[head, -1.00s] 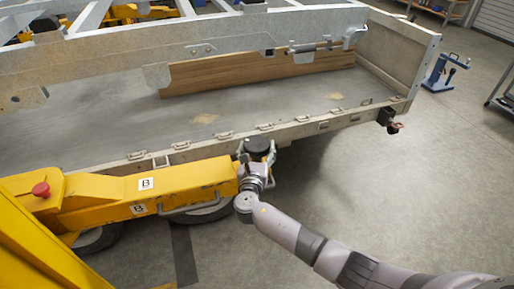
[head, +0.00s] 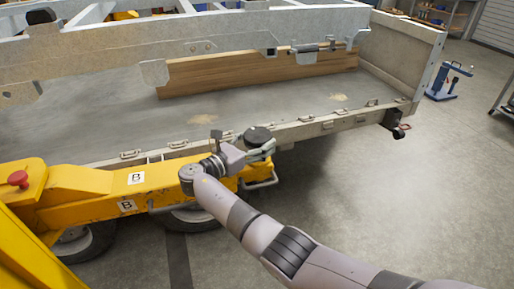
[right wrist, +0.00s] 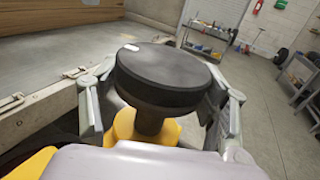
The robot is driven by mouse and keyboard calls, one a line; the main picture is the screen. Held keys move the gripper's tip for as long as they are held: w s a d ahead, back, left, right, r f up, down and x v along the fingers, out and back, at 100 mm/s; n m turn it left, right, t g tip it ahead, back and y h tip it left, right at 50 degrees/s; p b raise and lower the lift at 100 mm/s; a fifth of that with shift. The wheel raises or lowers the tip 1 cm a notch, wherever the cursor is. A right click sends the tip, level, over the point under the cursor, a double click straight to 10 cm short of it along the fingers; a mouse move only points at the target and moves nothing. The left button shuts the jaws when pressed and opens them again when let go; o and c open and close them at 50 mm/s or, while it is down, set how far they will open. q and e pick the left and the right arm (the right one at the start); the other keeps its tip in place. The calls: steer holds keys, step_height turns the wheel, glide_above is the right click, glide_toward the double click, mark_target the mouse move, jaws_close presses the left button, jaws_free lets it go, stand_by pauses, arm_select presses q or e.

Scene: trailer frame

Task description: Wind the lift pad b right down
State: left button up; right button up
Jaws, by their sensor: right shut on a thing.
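Lift pad b (head: 257,134) is a black round disc at the end of the yellow lift arm marked B (head: 90,190), close beside the trailer's near side rail (head: 310,130). My left gripper is not in view.
The trailer bed (head: 120,130) with a wooden board (head: 250,72) lies behind the pad. A red knob (head: 18,179) tops the yellow lift at left. Wheels (head: 85,240) sit below it. Open floor (head: 400,200) lies to the right; a blue stand (head: 445,82) is farther off.

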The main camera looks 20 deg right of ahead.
steer(key=shift+w+r, duration=0.1)
steer(key=shift+r, duration=0.15)
steer(key=o, duration=1.2)
steer(key=shift+f, duration=0.15)
step_height(320, 180, up, 10)
steer(key=shift+d+r, duration=0.1)
